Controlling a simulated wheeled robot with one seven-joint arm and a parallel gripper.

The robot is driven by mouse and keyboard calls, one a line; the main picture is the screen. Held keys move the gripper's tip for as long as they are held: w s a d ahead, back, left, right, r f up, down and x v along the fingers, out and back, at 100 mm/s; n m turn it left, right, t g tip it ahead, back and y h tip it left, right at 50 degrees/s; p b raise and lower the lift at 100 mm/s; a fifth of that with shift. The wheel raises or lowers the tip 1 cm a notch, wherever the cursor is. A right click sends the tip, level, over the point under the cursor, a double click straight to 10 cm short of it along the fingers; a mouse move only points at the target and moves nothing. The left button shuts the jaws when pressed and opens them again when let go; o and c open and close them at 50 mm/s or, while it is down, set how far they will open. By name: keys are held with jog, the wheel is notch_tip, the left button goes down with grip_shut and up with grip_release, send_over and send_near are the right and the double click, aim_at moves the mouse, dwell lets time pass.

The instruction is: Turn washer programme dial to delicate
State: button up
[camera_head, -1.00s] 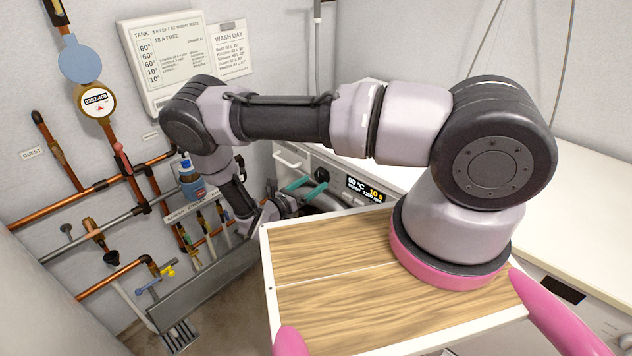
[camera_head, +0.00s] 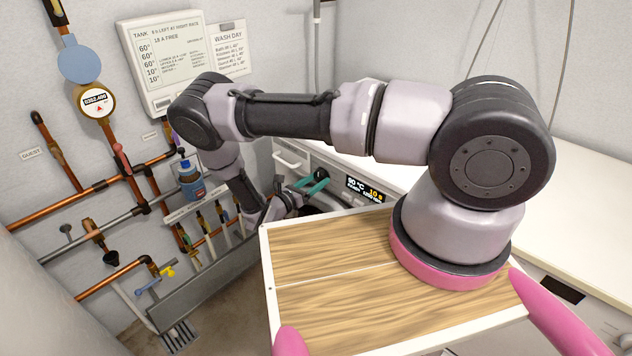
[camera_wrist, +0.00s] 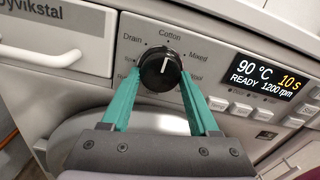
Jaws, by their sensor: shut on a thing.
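The programme dial (camera_wrist: 159,72) is a round black knob with a white pointer line, on the washer's front panel (camera_wrist: 222,88). The pointer aims nearly straight up, close to the Cotton label (camera_wrist: 170,35). Drain and Mixed labels stand to either side; the lower labels are partly covered by my fingers and I cannot read a delicate mark. My gripper (camera_wrist: 161,78) has teal fingers, one on each side of the dial, shut on it. In the head view, my gripper (camera_head: 312,185) is at the dial (camera_head: 321,174).
The display (camera_wrist: 268,78) right of the dial reads 90 °C, 10 s, READY, 1200 rpm, with several buttons below it. A detergent drawer (camera_wrist: 55,35) is at the left. Pipes and a blue bottle (camera_head: 190,184) are on the wall left of my arm.

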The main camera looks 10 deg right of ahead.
jog(key=m, duration=0.3)
jog(key=shift+a+m, duration=0.1)
jog(key=shift+m, duration=0.3)
jog(key=m, duration=0.3)
jog(key=shift+w+m, duration=0.1)
jog(key=shift+m, duration=0.2)
jog(key=m, duration=0.6)
jog(key=shift+a, duration=0.1)
jog(key=m, duration=0.6)
jog(key=shift+r+m, duration=0.15)
jog(key=shift+m, duration=0.15)
jog(key=m, duration=0.6)
jog(key=shift+r, duration=0.1)
jog(key=shift+m, duration=0.4)
jog(key=o, duration=1.4)
jog(key=shift+c, duration=0.2)
